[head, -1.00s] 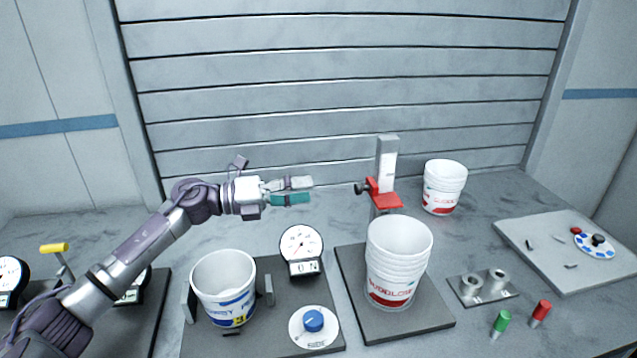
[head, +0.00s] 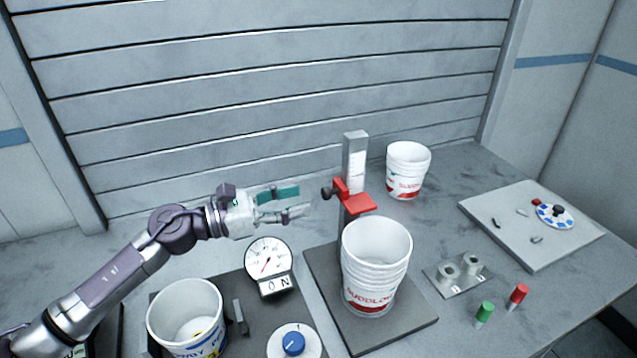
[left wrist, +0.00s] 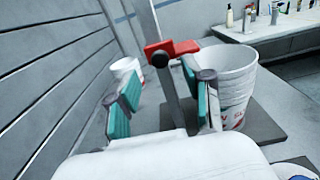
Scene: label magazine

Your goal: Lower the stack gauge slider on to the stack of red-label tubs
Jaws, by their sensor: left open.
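The red stack gauge slider (head: 355,197) sits on an upright grey post (head: 354,160), with a dark knob (head: 327,193) on its left side. Its red arm reaches out at about the rim height of the stack of red-label tubs (head: 373,270), which stands on a dark base plate in front of the post. In the left wrist view the slider (left wrist: 172,48) and its knob show ahead, beyond the fingers. My left gripper (head: 296,204) is open and empty, left of the knob and apart from it. Its teal-padded fingers (left wrist: 160,105) frame the post in the wrist view. My right gripper is not in view.
A single red-label tub (head: 407,170) stands behind the post. A blue-label tub (head: 187,318), a dial gauge (head: 268,258) and a blue knob (head: 293,343) are at front left. Right are a metal block (head: 457,283), green and red plugs, and a grey board (head: 500,240).

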